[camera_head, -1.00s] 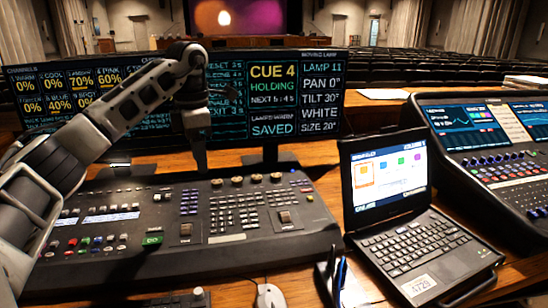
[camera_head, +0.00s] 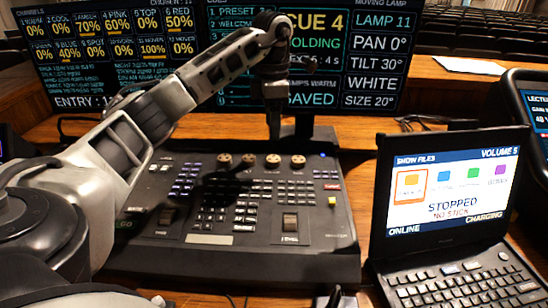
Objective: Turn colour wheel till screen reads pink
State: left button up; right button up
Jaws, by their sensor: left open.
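The lighting console (camera_head: 330,225) carries a row of several small brown wheels along its back edge. I cannot tell from labels which is the colour wheel. One wheel (camera_head: 272,160) is just below my left gripper (camera_head: 275,128), which points down, seen edge-on. The gripper is open, and its tips look a little above or behind that wheel; contact cannot be told. Other wheels (camera_head: 298,161) stand to either side. The moving-lamp screen (camera_head: 376,62) reads LAMP 11, PAN 0°, TILT 30°, WHITE, SIZE 20°. My right gripper is not in view.
A laptop (camera_head: 455,190) stands right of the console, its screen showing coloured icons and STOPPED. The wide monitor (camera_head: 110,65) rises behind the console, partly covered by my left arm. White paper (camera_head: 470,65) lies behind.

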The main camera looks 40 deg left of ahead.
aim_at(273, 158)
pick_arm(q)
notch_tip(273, 158, down, 9)
jog(key=shift+r, duration=0.15)
jog(key=c, duration=1)
